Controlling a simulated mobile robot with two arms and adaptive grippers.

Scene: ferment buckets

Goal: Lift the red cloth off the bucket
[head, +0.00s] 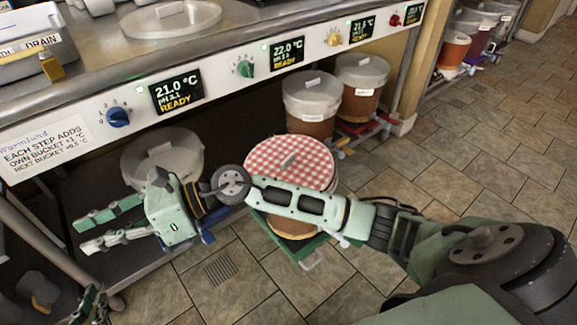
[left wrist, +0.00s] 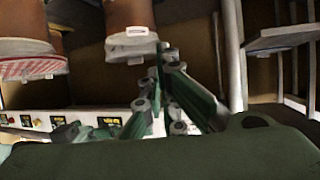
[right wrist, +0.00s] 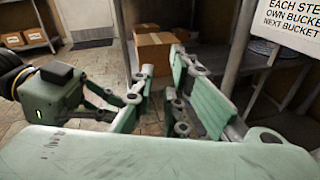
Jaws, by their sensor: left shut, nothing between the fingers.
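The red checked cloth (head: 268,158) lies over the top of a brown bucket (head: 286,228) on a green dolly (head: 318,244) in the head view. A pale strip shows on top of it. My right forearm crosses in front of the bucket and hides part of the cloth's near side. The cloth's edge also shows, upside down, in the left wrist view (left wrist: 30,68). My right gripper (head: 82,234) is open and empty, well left of the cloth. My left gripper (head: 82,308) is low at the left edge, partly cut off, shut and empty, also far from the cloth.
Other lidded buckets stand under the counter: one left (head: 160,160), two behind right (head: 310,105) (head: 362,85). The counter front (head: 215,78) with knobs and displays overhangs them. Tiled floor (head: 430,160) is clear at right. Cardboard boxes (right wrist: 152,55) show in the right wrist view.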

